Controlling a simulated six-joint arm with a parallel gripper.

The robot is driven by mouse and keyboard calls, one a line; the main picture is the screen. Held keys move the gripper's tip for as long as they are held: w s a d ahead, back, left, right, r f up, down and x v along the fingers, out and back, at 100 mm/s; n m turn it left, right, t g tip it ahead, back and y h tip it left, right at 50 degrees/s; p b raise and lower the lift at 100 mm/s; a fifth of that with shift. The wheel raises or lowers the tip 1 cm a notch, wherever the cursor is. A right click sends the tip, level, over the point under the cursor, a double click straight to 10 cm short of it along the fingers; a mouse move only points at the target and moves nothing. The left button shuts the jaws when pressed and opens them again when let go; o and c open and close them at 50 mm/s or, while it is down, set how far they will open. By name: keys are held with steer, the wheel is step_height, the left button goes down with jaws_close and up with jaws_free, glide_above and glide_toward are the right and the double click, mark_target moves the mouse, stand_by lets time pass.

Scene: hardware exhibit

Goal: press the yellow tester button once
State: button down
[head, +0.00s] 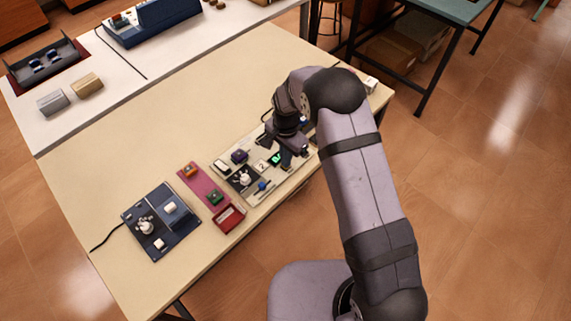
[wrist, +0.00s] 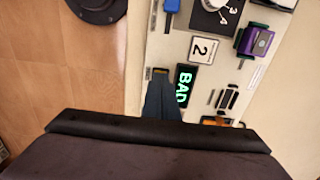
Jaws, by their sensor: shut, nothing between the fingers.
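The pale tester panel (head: 285,185) lies near the table's front edge, and it also shows in the wrist view (wrist: 164,49). Its display (wrist: 183,85) reads "BAD" in green letters; the display shows in the head view too (head: 276,158). My gripper (head: 288,163) is low over the panel's right part. In the wrist view its shut fingers (wrist: 159,88) are beside the display, with nothing between them. I cannot tell whether they touch the panel. An orange part (wrist: 214,121) is partly hidden behind the gripper body. I cannot make out a yellow button in either view.
A tile marked 2 (wrist: 203,49), a purple part (wrist: 257,40), a black numbered dial plate (wrist: 213,15) and a blue handle (wrist: 172,5) are on the panel. A red tray (head: 229,217) and a dark blue board (head: 180,235) are to its left.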

step_height(320, 180, up, 7)
steer(key=p, duration=0.5)
stand_by(0.5)
steer(key=w+d+r+m+t+b, duration=0.1)
steer(key=w+d+r, duration=0.2)
steer(key=r, duration=0.3)
steer(key=w+d+r+t+b, duration=0.1)
steer(key=w+d+r+t, duration=0.1)
steer(key=w+r, duration=0.25)
steer(key=s+d+r+m+t, duration=0.1)
steer(key=s+d+r+m, duration=0.1)
steer(key=s+d+r, duration=0.5)
steer(key=s+d+r+n+b, duration=0.1)
steer(key=s+d+r+b, duration=0.1)
steer(key=s, duration=0.6)
steer(key=s+f+n+g, duration=0.2)
steer(key=s+f+n, duration=0.2)
steer(key=s, duration=0.4)
steer(key=s+f+n+g, duration=0.2)
steer(key=s+f+n, duration=0.3)
steer(key=s+n, duration=0.2)
steer(key=shift+s+a+f, duration=0.15)
steer(key=shift+s+f, duration=0.1)
steer(key=shift+s, duration=0.45)
